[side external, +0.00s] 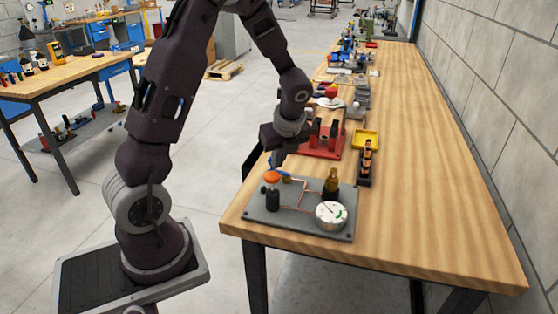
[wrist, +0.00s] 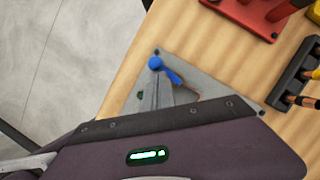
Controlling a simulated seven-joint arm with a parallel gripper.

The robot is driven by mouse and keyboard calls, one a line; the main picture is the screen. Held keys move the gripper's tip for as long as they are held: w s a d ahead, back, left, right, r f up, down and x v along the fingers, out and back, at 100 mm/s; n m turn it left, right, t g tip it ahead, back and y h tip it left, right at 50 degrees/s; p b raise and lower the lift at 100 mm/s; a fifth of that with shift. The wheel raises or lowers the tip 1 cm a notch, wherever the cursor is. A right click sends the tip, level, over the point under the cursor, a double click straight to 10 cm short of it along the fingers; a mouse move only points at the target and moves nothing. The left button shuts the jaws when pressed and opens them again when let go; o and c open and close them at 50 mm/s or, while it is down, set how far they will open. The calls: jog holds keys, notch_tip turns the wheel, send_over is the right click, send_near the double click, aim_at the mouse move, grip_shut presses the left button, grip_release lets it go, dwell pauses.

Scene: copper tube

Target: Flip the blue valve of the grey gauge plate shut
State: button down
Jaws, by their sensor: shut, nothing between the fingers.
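The grey gauge plate (side external: 256,222) lies flat near the front end of the wooden table. It carries copper tubing, an orange knob (side external: 272,177), a brass fitting (side external: 331,182) and a white round gauge (side external: 331,215). The blue valve (side external: 284,174) is at the plate's far edge, partly hidden by my gripper (side external: 277,163). In the wrist view the blue valve (wrist: 172,74) shows a round end and a short lever, just beyond the fingertips of my gripper (wrist: 156,103). My gripper is shut and empty, pointing down close to the valve. I cannot tell whether it touches it.
Several more items line the table's far end. The table's right side (side external: 440,200) is clear.

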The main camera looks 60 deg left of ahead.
jog(key=m, duration=0.1)
jog(key=a+m+t, duration=0.1)
jog(key=m, duration=0.1)
jog(key=shift+m, duration=0.3)
jog(key=m, duration=0.1)
jog(key=m+t, duration=0.1)
jog(key=m, duration=0.1)
jog(key=m+h, duration=0.1)
jog(key=shift+w+a+m+t, duration=0.3)
jog(key=shift+w+a+t, duration=0.05)
jog(key=shift+a+t, duration=0.05)
jog(key=shift+w+a, duration=0.15)
jog(key=shift+w, duration=0.15)
jog(key=shift+w+a+m+h, duration=0.15)
jog(key=shift+m+h, duration=0.15)
jog(key=shift+m, duration=0.5)
jog(key=shift+w+d, duration=0.15)
jog(key=shift+d, duration=0.7)
